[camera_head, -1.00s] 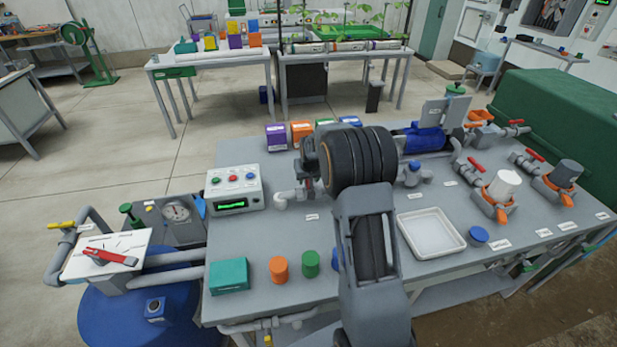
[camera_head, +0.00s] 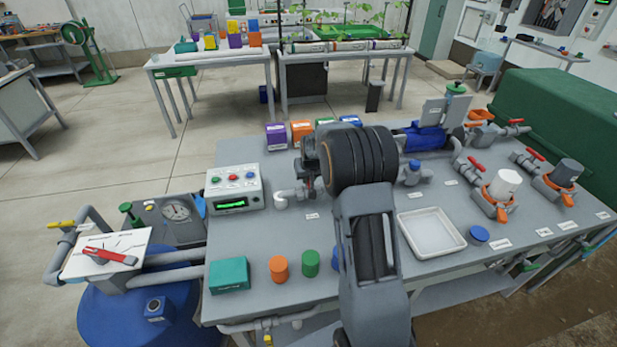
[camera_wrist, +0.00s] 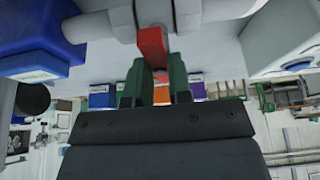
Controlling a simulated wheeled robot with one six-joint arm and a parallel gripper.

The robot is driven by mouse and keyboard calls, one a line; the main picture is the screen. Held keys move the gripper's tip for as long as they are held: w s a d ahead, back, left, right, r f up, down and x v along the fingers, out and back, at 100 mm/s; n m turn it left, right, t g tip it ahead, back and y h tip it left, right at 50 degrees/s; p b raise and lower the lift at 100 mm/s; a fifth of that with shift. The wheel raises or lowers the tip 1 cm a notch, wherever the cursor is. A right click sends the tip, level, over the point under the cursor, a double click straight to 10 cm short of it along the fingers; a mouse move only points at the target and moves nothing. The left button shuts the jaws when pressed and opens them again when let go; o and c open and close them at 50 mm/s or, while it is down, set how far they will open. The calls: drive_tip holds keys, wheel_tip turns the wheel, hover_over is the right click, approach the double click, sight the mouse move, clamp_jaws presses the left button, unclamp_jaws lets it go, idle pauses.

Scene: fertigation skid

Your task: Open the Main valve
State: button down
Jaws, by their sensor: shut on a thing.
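In the wrist view a red valve lever (camera_wrist: 152,43) stands out from a grey valve body and pipe (camera_wrist: 158,12). My gripper (camera_wrist: 159,70) has its green fingers closed on either side of the lever's end. I cannot read a label that names this valve.
The control box (camera_head: 235,190) stands to the left of my wrist, and the blue pump (camera_head: 425,138) to its right. Coloured boxes (camera_head: 277,136) line the bench's back edge. A white tray (camera_head: 432,232), an orange cap (camera_head: 279,269) and a teal box (camera_head: 229,275) sit nearer the front.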

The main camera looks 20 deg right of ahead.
drive_tip(key=n+b, duration=0.1)
drive_tip(key=n+y+b, duration=0.1)
drive_tip(key=n+b, duration=0.2)
drive_tip(key=shift+d+f+y+b, duration=0.2)
drive_tip(key=shift+f+y+b, duration=0.1)
drive_tip(key=shift+y, duration=0.1)
drive_tip(key=n+b, duration=0.1)
drive_tip(key=n, duration=0.1)
drive_tip(key=n+y+b, duration=0.1)
drive_tip(key=n+b, duration=0.1)
drive_tip(key=n, duration=0.1)
drive_tip(key=shift+w+d+r+g+y, duration=0.1)
drive_tip(key=shift+d+r+g+y, duration=0.05)
drive_tip(key=shift+g+y, duration=0.2)
drive_tip(key=n, duration=0.2)
drive_tip(key=n+g+y, duration=0.1)
drive_tip(key=n, duration=0.1)
drive_tip(key=shift+w+d+r+g, duration=0.1)
drive_tip(key=shift+r+g, duration=0.05)
drive_tip(key=shift+g, duration=0.1)
drive_tip(key=n+g, duration=0.1)
drive_tip(key=n, duration=0.3)
drive_tip(key=shift+w+y+p, duration=0.1)
drive_tip(key=shift+y+p, duration=0.25)
drive_tip(key=shift+p, duration=0.05)
drive_tip(key=shift+n+g, duration=0.3)
drive_tip(key=shift+n, duration=0.2)
drive_tip(key=c, duration=1)
unclamp_jaws()
drive_tip(key=shift+c, duration=0.2)
